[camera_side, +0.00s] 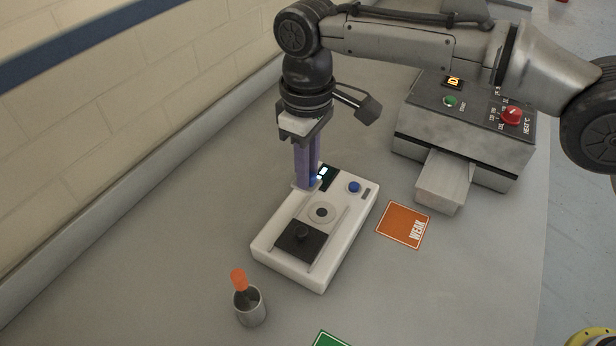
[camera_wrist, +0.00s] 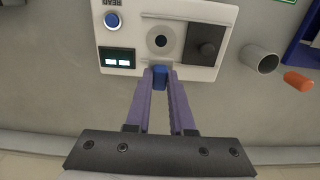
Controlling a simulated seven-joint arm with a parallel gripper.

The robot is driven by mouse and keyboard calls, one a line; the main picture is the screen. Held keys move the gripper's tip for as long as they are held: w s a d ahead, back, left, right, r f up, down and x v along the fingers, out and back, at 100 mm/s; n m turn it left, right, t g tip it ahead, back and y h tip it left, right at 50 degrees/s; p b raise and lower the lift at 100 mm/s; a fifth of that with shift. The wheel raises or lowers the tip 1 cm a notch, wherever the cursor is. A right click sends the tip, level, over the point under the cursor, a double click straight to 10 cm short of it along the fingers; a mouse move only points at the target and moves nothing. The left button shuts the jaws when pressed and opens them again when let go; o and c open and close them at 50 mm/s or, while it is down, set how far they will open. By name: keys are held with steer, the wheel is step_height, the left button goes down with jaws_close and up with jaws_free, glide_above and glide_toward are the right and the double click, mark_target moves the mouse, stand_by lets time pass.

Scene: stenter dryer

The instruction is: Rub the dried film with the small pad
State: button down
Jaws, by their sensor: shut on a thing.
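My gripper (camera_side: 307,184) points down with its two purple fingers at the back edge of a white device (camera_side: 276,256). In the wrist view the fingertips (camera_wrist: 160,78) are closed on a small blue block (camera_wrist: 160,73), which looks like the small pad. The block is at the device's near edge in that view; whether it touches the device cannot be told. The device has a pale ring with a dark centre (camera_side: 322,212), a black square with a knob (camera_side: 300,240), a blue button (camera_side: 354,187) and a lit display (camera_wrist: 118,61). I cannot make out the dried film.
A grey dryer box (camera_side: 462,140) with a red knob and a protruding metal plate (camera_side: 444,182) stands back right. An orange "WEAK" card (camera_side: 403,225) lies right of the device.

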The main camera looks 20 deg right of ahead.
steer(key=shift+r, duration=1.4)
steer(key=shift+f, duration=0.1)
steer(key=shift+s+d+f, duration=0.15)
steer(key=shift+f, duration=0.25)
steer(key=d+r+m, duration=0.2)
steer(key=d+m, duration=0.1)
steer(key=d, duration=1)
steer(key=w+d+r+m, duration=0.1)
steer(key=d+r+m, duration=0.1)
steer(key=d, duration=1)
steer(key=w+d+r+m, duration=0.1)
steer(key=d+m, duration=0.3)
steer(key=d, duration=0.9)
steer(key=shift+w+d+r, duration=0.1)
steer(key=shift+d+r, duration=0.25)
steer(key=shift+r, duration=0.3)
steer(key=shift+a, duration=0.15)
